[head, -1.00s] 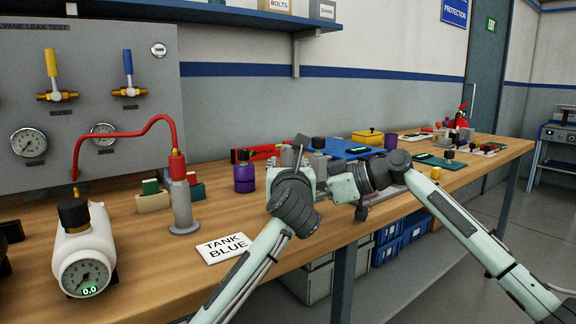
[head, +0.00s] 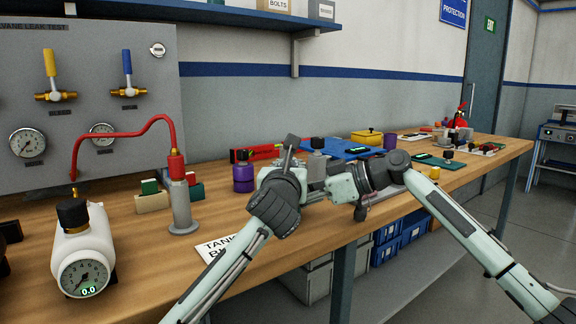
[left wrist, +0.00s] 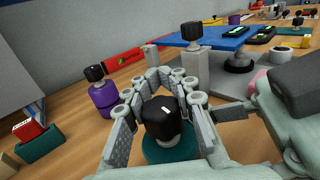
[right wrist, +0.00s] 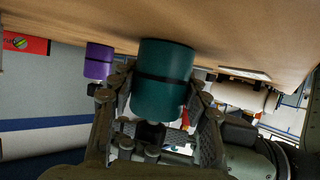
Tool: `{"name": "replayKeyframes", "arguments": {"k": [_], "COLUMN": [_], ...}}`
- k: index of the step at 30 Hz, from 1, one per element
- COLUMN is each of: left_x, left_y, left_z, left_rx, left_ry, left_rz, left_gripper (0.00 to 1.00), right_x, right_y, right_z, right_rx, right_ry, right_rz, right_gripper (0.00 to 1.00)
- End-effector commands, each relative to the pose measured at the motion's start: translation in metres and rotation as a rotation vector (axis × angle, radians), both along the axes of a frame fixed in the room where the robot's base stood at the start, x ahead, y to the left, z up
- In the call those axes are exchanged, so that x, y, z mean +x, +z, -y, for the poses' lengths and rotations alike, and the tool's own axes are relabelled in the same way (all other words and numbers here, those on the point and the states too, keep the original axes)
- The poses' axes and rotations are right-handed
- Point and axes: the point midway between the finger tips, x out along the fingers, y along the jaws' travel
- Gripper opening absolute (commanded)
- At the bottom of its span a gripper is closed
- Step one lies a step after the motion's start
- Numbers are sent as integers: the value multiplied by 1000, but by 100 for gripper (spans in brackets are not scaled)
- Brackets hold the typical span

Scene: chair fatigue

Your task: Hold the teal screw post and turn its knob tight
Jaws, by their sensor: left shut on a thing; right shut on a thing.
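The teal screw post (right wrist: 165,75) stands on the bench, seen upside down in the right wrist view, with a dark band around it. In the left wrist view its black knob (left wrist: 166,118), with a white mark, sits over the teal body (left wrist: 172,148). My left gripper (left wrist: 160,88) is shut around the knob from above. My right gripper (right wrist: 157,100) is shut on the post's body below. In the head view, my left gripper (head: 292,158) and right gripper (head: 316,172) meet at mid-bench and hide the post.
A purple post with a black knob (head: 243,174) stands close by on the left. A blue board (head: 348,149) and a grey post with a dark knob (left wrist: 191,38) are behind. A TANK BLUE card (head: 214,247) and a white gauge canister (head: 83,240) lie nearer left.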

Motion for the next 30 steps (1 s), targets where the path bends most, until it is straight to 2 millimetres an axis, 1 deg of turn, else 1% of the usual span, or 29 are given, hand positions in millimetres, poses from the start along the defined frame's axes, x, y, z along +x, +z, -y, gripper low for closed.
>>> {"name": "replayKeyframes", "arguments": {"k": [6, 7, 12, 13, 23, 26, 29, 30], "left_x": [0, 0, 0, 0, -2, -12, -29, -38], "left_y": [0, 0, 0, 0, 0, 0, -1, 0], "left_z": [-1, -1, -1, -1, -1, -2, -3, -4], "left_rx": [1, 1, 0, 0, 0, 0, 1, 1], "left_ry": [3, 3, 3, 3, 2, 2, 0, 0], "left_rz": [-1, -1, -1, -1, 0, 0, 0, 0], "left_gripper": [0, 23, 44, 46, 46, 46, 46, 46], "right_x": [0, 0, 0, 0, 0, 0, 0, 0], "right_y": [-1, -1, -1, -1, -1, -1, -1, -1], "right_z": [0, 0, 0, 0, 0, 0, 0, 0], "right_rx": [-1, -1, -1, -1, -1, -2, -2, -2], "right_ry": [0, 0, 0, 0, 0, 0, 0, 0], "right_rz": [-1, -1, -1, -1, -1, -1, -1, -1], "right_gripper": [0, 0, 0, 0, 0, 0, 0, 0]}}
